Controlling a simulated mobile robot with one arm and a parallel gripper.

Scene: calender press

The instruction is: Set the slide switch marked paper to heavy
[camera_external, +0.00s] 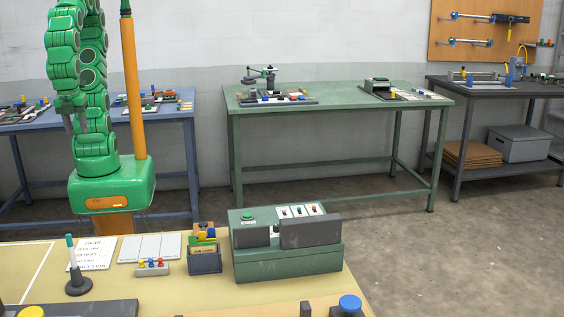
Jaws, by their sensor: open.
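A green machine with dark roller-like blocks (285,262), which looks like the press, stands on the near tan table. On its top are a green button (247,217) and a row of small white plates (300,211) with small coloured levers. Their markings are too small to read, so I cannot tell which is the paper switch or where its slider stands. My gripper (72,118) hangs from my folded green arm at the upper left, open and empty, well away from the machine.
On the near table (215,297) are a pen in a stand (78,283), a printed sheet (92,253), a small block with coloured knobs (152,266) and a labelled dark box (205,262). A green table (340,97) stands behind. Floor to the right is clear.

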